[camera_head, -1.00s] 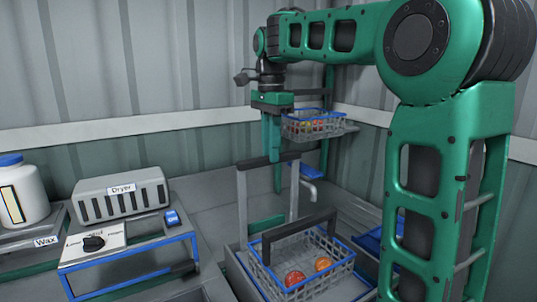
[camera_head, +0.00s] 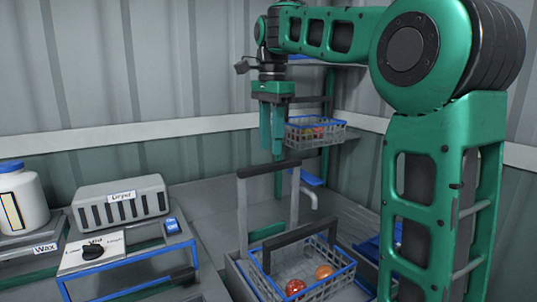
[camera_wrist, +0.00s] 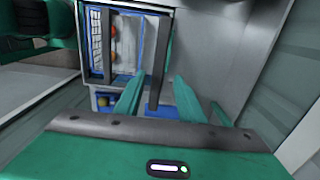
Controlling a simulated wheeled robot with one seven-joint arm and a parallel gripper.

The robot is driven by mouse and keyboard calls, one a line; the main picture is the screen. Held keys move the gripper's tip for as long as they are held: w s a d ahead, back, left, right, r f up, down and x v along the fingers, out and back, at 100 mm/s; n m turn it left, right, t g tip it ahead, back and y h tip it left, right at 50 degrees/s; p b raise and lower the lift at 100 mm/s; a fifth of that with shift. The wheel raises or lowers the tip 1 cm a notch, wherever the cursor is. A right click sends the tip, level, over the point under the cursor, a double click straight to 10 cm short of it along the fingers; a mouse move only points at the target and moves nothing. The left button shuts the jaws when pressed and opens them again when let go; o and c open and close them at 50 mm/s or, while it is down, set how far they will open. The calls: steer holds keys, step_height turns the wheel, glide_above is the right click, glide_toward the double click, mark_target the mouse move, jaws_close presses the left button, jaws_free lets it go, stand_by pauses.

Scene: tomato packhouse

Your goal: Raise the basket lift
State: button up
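I take the grey frame with a black crossbar (camera_head: 268,169) on two upright posts to be the basket lift. A wire basket with a blue rim (camera_head: 335,285) sits at its base, holding red and orange tomatoes and with a dark handle (camera_head: 300,237) over it. My gripper (camera_head: 271,150) points down just above and behind the crossbar, with its fingers apart. In the wrist view, my gripper (camera_wrist: 158,85) is open and nothing is held. A dark bar (camera_wrist: 158,88) shows between the fingers, apparently beyond them.
A second wire basket (camera_head: 315,134) with tomatoes stands higher behind my gripper. At left are a dryer box (camera_head: 122,200), a dial panel (camera_head: 92,248) and a white wax container (camera_head: 22,200). Corrugated walls close off the back.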

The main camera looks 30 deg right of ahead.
step_height(320, 180, up, 7)
steer(key=shift+f, duration=0.15)
stand_by(0.6)
